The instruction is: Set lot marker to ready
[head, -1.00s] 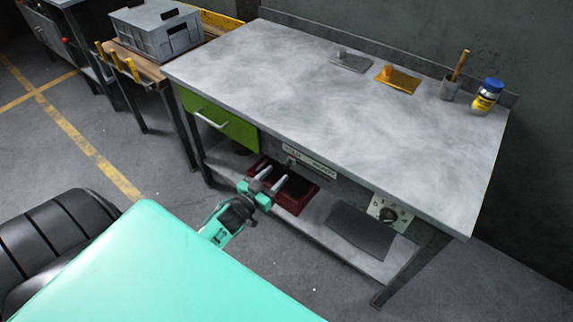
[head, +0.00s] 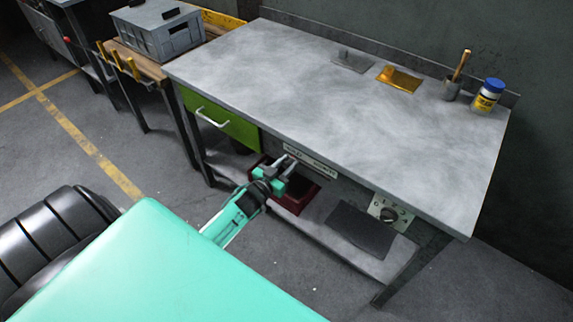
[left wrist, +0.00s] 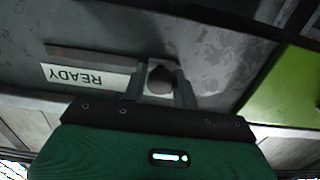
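The lot marker's label strip (head: 318,164) runs along the bench front under the top, too small to read in the head view. In the left wrist view its white plate (left wrist: 84,75) shows "READY" upside down. A dark round knob (left wrist: 160,79) sits right of that word. My left gripper (head: 287,161) is at the strip in the head view. In the left wrist view its fingers (left wrist: 159,88) stand apart on either side of the knob, with narrow gaps, so it looks open. In the head view the gripper hides the strip's left part. My right gripper is not in view.
A green drawer (head: 218,122) is left of the strip and a numbered dial (head: 390,214) is right of it. Below, a dark red tray (head: 303,198) and a dark mat (head: 361,230) lie on the lower shelf. The bench top (head: 300,90) is mostly clear.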

